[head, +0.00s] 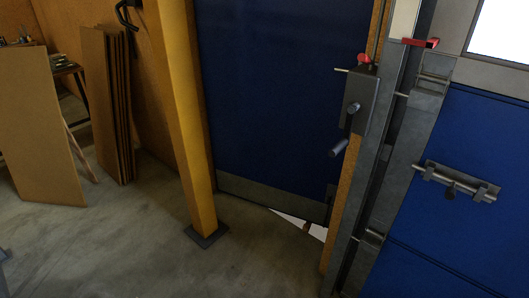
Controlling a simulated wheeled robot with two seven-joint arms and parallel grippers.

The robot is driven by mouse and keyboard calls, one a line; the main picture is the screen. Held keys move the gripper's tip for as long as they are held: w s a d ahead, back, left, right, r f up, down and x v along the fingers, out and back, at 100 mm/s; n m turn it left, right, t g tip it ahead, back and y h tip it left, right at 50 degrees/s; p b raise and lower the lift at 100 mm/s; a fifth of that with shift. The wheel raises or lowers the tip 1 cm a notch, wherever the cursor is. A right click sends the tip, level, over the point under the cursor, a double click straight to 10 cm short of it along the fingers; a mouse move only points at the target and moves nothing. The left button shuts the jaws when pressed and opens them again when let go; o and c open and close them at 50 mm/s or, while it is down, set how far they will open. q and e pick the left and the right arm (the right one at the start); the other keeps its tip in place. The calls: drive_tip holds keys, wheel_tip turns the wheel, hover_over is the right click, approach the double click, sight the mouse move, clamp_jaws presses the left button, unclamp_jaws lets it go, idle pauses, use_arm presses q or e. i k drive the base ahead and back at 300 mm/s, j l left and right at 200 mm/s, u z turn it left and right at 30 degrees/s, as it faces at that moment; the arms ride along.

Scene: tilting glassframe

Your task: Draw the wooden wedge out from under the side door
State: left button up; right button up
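The blue side door (280,90) stands in the middle of the head view, with a grey kick plate along its bottom. A bright gap shows under its lower right corner. A small brown piece (306,227), which looks like the wooden wedge, sits in that gap at the door's bottom edge. It is small and dark, so its exact shape and how far it reaches under the door cannot be told. Neither of my grippers is in the view.
A yellow post (185,110) on a dark foot stands left of the door. Brown boards (40,125) lean at the far left. A grey lock box with a handle (352,110) is on the right. A blue panel with a bolt (458,184) is farther right. The concrete floor in front is clear.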

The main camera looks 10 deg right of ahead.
sight(306, 226)
drive_tip(key=i+j+z, duration=0.25)
drive_tip(key=i+j, duration=0.15)
drive_tip(key=i, duration=0.3)
drive_tip(key=i+j+z, duration=0.25)
drive_tip(key=i+j, duration=0.25)
drive_tip(key=i, duration=0.2)
drive_tip(key=i+j+z, duration=0.2)
drive_tip(key=z, duration=0.2)
drive_tip(key=i+j+z, duration=0.2)
drive_tip(key=z, duration=0.2)
drive_tip(key=i+j+z, duration=0.15)
drive_tip(key=j+z, duration=0.3)
drive_tip(key=i+j+z, duration=0.1)
drive_tip(key=j+z, duration=0.55)
drive_tip(key=z, duration=0.15)
